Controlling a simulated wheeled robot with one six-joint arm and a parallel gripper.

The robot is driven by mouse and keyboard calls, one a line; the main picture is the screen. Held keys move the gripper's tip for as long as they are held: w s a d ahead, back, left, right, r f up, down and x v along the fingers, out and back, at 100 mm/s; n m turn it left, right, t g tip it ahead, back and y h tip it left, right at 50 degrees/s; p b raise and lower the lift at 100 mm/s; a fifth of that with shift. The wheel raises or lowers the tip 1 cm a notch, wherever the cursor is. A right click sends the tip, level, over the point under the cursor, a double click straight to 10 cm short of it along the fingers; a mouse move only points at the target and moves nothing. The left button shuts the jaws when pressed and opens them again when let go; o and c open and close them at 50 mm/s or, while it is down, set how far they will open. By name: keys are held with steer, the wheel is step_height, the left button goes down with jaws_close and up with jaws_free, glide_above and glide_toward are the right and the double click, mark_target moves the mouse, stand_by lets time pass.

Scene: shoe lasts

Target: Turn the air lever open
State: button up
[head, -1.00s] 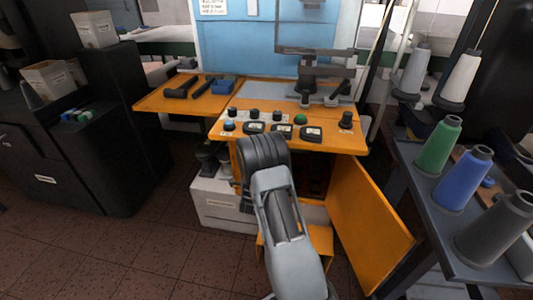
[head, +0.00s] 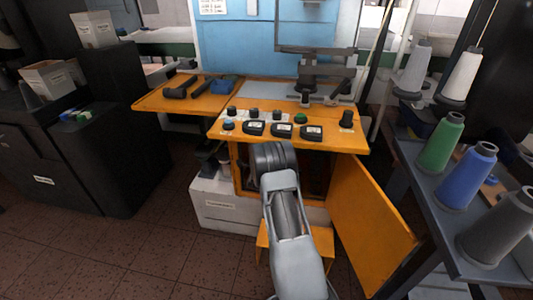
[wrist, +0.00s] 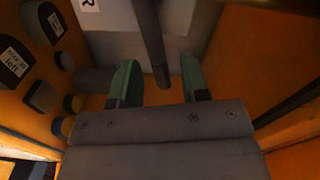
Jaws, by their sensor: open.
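My gripper (wrist: 160,83) shows in the wrist view with two green fingertips spread apart and nothing held between them. A dark grey bar (wrist: 150,45) comes down from the top of the wrist view and ends in the gap between the fingertips, apparently beyond them. It may be the air lever, but I cannot tell for sure. In the head view my arm reaches to the front of the orange machine (head: 345,137), and its own links hide the gripper there. No lever can be made out clearly in the head view.
Black labelled pads (wrist: 12,62) and round knobs line the left of the wrist view. An orange door (head: 370,210) stands open at the right of the machine. Thread cones (head: 465,175) stand on a rack at right.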

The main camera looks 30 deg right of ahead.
steer(key=shift+c, duration=0.4)
jaws_close()
